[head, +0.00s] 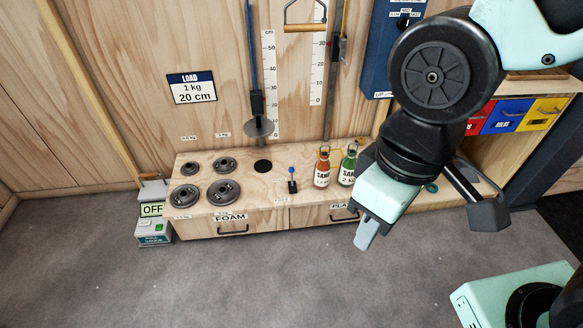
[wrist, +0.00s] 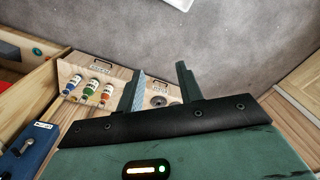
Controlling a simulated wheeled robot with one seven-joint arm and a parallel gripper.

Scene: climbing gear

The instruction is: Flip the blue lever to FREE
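The blue lever (head: 291,171) has a small blue knob on a dark base. It stands on the wooden bench (head: 262,172) in the head view, left of two bottles, and looks roughly upright. Small labels lie beside it, too small to read, so I cannot tell its setting. My gripper (head: 360,222) is right of the lever and nearer the camera, in front of the bench and apart from the lever. In the wrist view my gripper (wrist: 160,82) has its two fingers spread with nothing between them. I cannot make out the lever there.
An orange bottle (head: 322,170) and a green bottle (head: 347,168) stand between the lever and my gripper. Several dark weight plates (head: 222,192) sit at the bench's left. A hanger with a grey disc (head: 258,127) hangs above. The grey floor in front is clear.

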